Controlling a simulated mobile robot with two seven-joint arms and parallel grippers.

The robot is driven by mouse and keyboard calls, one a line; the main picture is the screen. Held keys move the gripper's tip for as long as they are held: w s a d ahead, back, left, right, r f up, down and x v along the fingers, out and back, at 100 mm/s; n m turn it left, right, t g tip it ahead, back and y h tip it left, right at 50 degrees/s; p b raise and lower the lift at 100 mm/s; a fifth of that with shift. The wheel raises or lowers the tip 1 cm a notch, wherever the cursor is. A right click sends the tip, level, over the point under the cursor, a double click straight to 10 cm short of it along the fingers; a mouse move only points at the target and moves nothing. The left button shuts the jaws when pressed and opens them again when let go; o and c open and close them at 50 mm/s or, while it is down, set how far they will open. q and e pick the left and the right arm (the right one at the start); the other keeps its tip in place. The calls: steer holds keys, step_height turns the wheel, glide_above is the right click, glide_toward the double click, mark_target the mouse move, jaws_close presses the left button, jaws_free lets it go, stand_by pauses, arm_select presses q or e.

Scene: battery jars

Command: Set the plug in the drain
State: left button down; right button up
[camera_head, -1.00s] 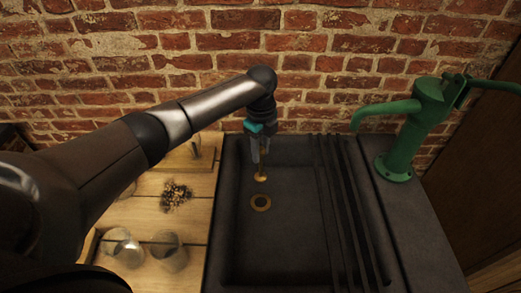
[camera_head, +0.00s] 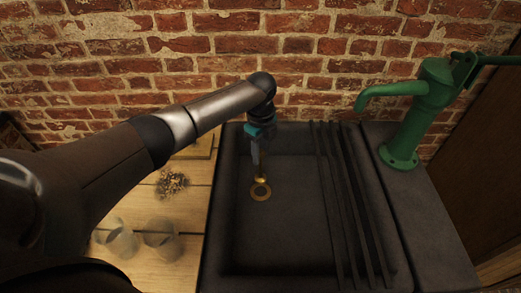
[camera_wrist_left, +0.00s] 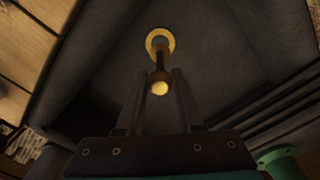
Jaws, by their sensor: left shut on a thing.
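The brass-coloured plug (camera_head: 261,180) is at the tips of my left gripper (camera_head: 259,172), which is shut on it. In the left wrist view, the plug's bright round knob (camera_wrist_left: 159,88) shows between the two fingers, with its darker body reaching toward the drain. The drain (camera_head: 260,194) is a brass ring in the floor of the dark sink; it also shows in the left wrist view (camera_wrist_left: 151,39). The plug overlaps the far side of the ring in the head view. I cannot tell whether it touches the drain. My right gripper is not in view.
The dark sink (camera_head: 300,225) has ribbed bars (camera_head: 345,205) along its right side. A green hand pump (camera_head: 408,125) stands to the right. On the wooden counter at left are glass jars (camera_head: 162,240) and a pile of small items (camera_head: 172,184). A brick wall stands behind.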

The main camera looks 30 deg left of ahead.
arm_select(q)
steer(key=shift+f+b, duration=2.1)
steer(key=shift+f, duration=1.1)
steer(key=shift+c, duration=2.3)
jaws_free()
steer(key=shift+f, duration=0.1)
step_height(320, 180, up, 15)
steer(key=p, duration=0.3)
steer(key=shift+r, duration=0.2)
steer(key=shift+r+p, duration=0.15)
steer(key=shift+p, duration=0.15)
